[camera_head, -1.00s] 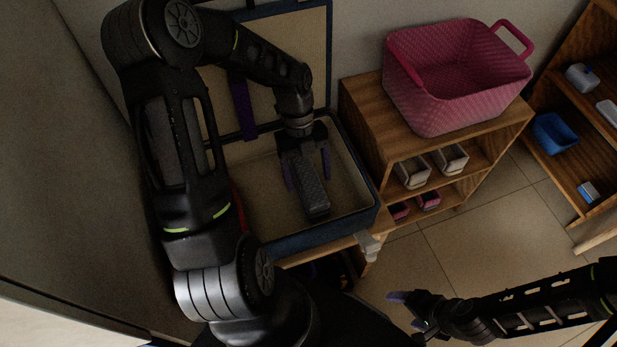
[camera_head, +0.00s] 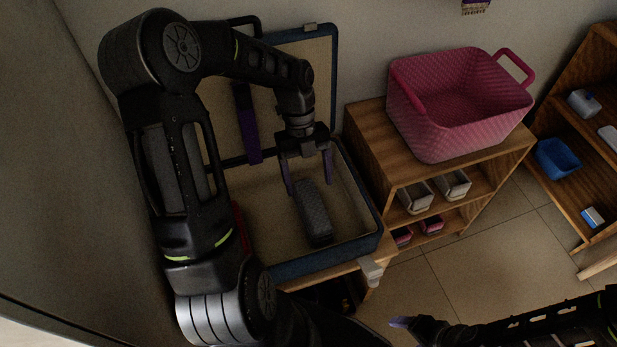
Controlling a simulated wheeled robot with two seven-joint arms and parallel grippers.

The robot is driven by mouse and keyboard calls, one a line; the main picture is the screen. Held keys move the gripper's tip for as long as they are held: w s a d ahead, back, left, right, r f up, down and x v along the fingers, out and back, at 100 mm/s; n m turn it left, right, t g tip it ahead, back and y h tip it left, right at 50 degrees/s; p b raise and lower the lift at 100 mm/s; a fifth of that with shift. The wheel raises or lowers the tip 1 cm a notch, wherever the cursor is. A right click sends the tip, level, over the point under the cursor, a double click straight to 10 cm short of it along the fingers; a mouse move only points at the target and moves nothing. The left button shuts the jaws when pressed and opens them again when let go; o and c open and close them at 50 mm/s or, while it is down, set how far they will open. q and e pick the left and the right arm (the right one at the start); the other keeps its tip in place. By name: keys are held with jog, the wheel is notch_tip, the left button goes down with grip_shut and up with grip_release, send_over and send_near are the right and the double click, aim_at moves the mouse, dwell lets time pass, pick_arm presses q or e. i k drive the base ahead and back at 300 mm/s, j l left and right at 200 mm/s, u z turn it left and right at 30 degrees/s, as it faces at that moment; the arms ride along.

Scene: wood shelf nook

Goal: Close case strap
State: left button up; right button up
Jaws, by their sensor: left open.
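The case (camera_head: 330,254) is blue with a beige lining and stands open on a wooden surface. Its lid (camera_head: 321,75) is raised at the back, and a purple strap (camera_head: 248,128) hangs down the lid's inner side. A dark grey textured block (camera_head: 314,212) lies inside the case base. My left gripper (camera_head: 307,186) is above the case, pointing down, with its purple-tipped fingers spread and apart around the far end of the block; I cannot tell whether they touch it. My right gripper (camera_head: 402,323) is low at the bottom edge, partly cut off and far from the case.
A wooden shelf unit (camera_head: 372,133) right of the case carries a pink basket (camera_head: 440,150), with small boxes (camera_head: 452,184) below. Another shelf (camera_head: 572,180) at the far right holds a blue bin (camera_head: 557,158). Tiled floor (camera_head: 480,270) lies open between them.

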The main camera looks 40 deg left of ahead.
aim_at(241, 91)
jog(key=k+l, duration=0.8)
jog(key=l, duration=0.15)
